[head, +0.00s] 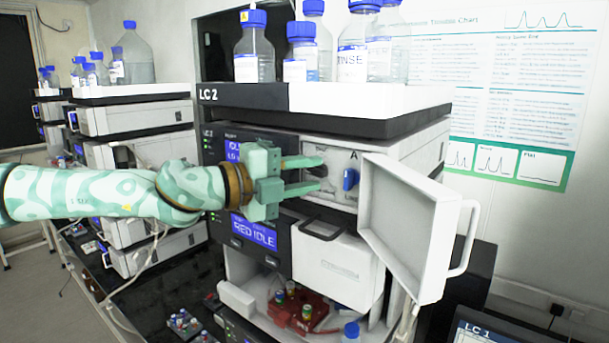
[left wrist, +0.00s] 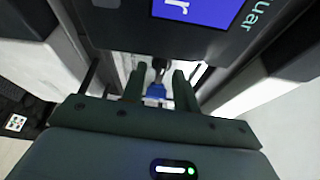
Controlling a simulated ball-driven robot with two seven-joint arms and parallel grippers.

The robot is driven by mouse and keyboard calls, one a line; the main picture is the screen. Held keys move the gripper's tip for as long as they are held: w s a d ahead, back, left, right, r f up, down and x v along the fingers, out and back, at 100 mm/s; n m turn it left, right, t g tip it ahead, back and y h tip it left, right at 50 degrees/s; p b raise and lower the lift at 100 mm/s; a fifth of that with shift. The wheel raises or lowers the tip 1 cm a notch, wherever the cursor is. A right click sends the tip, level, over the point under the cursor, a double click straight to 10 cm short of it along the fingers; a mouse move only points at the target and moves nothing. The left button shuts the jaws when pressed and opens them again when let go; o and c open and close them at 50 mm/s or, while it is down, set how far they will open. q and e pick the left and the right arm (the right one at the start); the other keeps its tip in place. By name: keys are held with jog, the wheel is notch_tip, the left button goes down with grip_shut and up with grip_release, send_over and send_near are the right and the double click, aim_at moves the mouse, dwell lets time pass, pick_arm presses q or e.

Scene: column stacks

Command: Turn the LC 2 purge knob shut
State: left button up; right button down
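The LC 2 stack stands in the middle of the head view, with its white door (head: 405,232) swung open to the right. Behind the door opening, a blue knob (head: 350,179) sits on a pale panel marked A, its grip roughly upright. My left gripper (head: 322,173) reaches in from the left, its two fingers apart and empty, pointing at the panel. The fingertips end a little left of the knob in this view. In the left wrist view, the blue knob (left wrist: 155,92) shows between the open fingers (left wrist: 158,80). My right gripper is in neither view.
Bottles, one labelled RINSE (head: 352,62), stand in the top tray (head: 425,98). The open door and its handle (head: 467,238) jut out right of the panel. A red vial rack (head: 298,312) lies in the lower bay. Other stacks (head: 135,118) stand at left.

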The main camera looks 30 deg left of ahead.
pick_arm(q)
grip_shut()
